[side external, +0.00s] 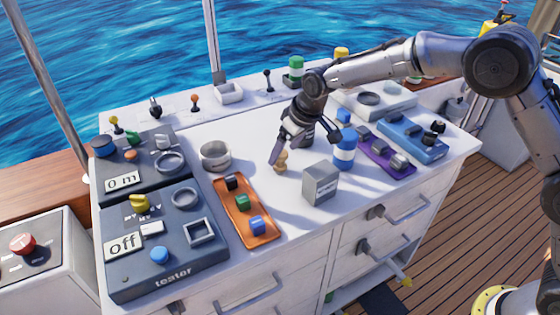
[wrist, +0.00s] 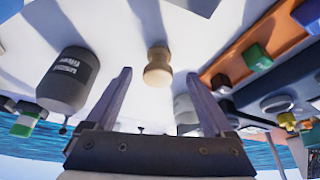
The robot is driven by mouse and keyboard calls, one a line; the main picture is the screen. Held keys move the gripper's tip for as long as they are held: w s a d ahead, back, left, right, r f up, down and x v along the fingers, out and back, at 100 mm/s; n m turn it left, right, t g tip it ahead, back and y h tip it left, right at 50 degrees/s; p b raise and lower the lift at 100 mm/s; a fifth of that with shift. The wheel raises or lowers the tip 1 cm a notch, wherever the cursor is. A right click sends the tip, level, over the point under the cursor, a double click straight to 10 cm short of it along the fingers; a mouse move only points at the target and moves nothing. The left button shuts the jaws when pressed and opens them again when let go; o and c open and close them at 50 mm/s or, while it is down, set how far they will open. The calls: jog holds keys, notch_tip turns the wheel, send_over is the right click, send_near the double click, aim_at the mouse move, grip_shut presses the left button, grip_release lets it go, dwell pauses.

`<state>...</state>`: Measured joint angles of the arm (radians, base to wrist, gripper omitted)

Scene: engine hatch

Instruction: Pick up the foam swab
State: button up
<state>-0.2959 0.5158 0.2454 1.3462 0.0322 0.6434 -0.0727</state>
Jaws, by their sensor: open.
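A small tan, waisted piece that looks like the foam swab (side external: 282,160) stands upright on the white counter, left of the grey box. In the wrist view the foam swab (wrist: 157,66) shows between and just past my fingertips. My gripper (side external: 289,154) is open and tilted downward, close to the swab, with one finger partly beside it in the side view. The wrist view shows both fingers of my gripper (wrist: 158,80) spread, with nothing held. I cannot tell the exact gap between the fingers and the swab.
A grey labelled bottle (wrist: 68,80) stands close beside one finger. A round grey cup (side external: 215,155) and an orange tray (side external: 262,236) lie to the left. The counter in front of the swab is clear.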

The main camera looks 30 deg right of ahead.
aim_at(280, 161)
jog(key=x, duration=0.5)
jog(key=shift+d+f, duration=0.15)
jog(key=shift+f, duration=0.2)
grip_shut()
